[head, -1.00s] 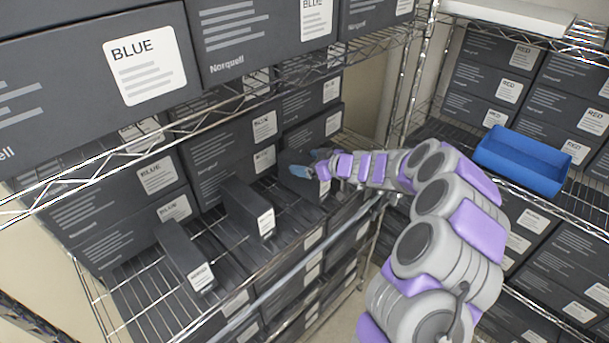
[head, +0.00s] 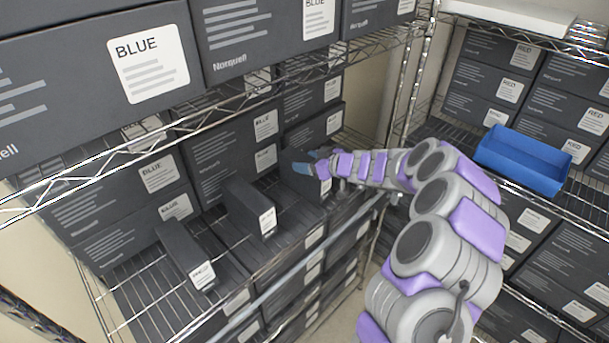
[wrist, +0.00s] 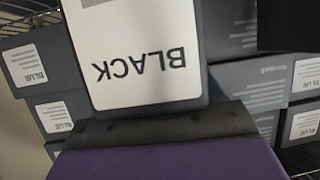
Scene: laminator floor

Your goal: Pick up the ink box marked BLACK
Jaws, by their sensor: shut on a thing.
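The ink box marked BLACK (wrist: 150,105) fills the middle of the wrist view, its white label upside down and close to the camera. In the head view it is the small dark box (head: 304,178) at the right end of the middle shelf. My gripper (head: 312,163) is shut on this box, near its top. The fingers are partly hidden behind the wrist in the head view, and the label is not readable there.
Two other small dark boxes, one in the middle (head: 249,208) and one at left (head: 186,255), stand on the same wire shelf (head: 118,273). Larger BLUE boxes (head: 225,155) stand behind. A wire shelf edge hangs above. A blue bin (head: 522,160) sits on the right rack.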

